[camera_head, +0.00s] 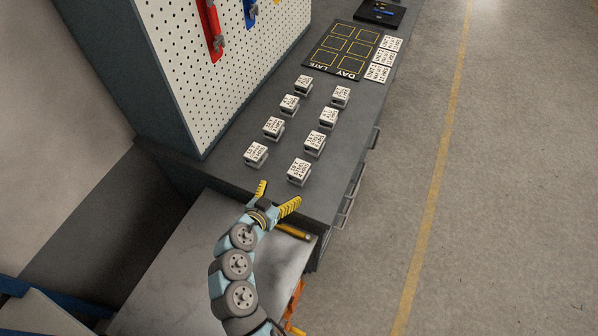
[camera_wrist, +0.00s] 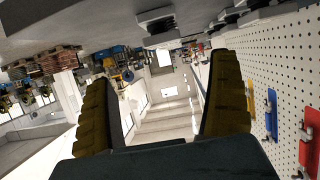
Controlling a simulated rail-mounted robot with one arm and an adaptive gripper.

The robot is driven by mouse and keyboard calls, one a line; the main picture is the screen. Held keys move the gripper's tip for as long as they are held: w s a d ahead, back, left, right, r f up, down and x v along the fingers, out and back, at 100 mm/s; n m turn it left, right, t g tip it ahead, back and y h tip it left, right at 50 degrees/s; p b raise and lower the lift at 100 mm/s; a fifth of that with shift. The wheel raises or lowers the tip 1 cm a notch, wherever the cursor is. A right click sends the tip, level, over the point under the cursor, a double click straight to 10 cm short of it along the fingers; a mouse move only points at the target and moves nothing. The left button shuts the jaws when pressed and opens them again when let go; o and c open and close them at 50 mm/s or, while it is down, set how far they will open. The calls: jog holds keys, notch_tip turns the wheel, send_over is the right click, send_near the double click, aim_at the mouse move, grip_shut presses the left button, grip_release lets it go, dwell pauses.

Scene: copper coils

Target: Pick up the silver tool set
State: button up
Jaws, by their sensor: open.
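I cannot pick out a silver tool set for certain. A red holder (camera_head: 209,32) with grey metal tools on it hangs on the pegboard (camera_head: 185,75), and a blue holder (camera_head: 250,12) with a grey tool hangs beyond it. The red holder (camera_wrist: 310,140) and blue holder (camera_wrist: 271,114) also show at the right of the wrist view. A black tray (camera_head: 380,12) with small blue and yellow items lies at the bench's far end. My gripper (camera_head: 276,197) is open and empty near the bench's near edge. Its yellow fingers stand wide apart in the wrist view (camera_wrist: 163,85).
Several white-labelled blocks (camera_head: 299,171) stand in two rows on the dark bench (camera_head: 225,183). Beyond them lie a black DAY/LATE board (camera_head: 341,49) and white cards (camera_head: 384,58). A pale worktop (camera_head: 185,255) is below my arm. Floor (camera_head: 500,180) at right is clear.

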aim_at(299, 171)
jog(key=x, duration=0.7)
jog(key=shift+d+f+p, duration=0.1)
jog(key=shift+p, duration=0.2)
jog(key=shift+p+x, duration=0.35)
jog(key=shift+x, duration=1.95)
jog(key=shift+w+d+f, duration=0.15)
jog(key=shift+w+f, duration=0.15)
jog(key=shift+w, duration=0.5)
jog(key=shift+c, duration=0.2)
jog(key=c, duration=1.3)
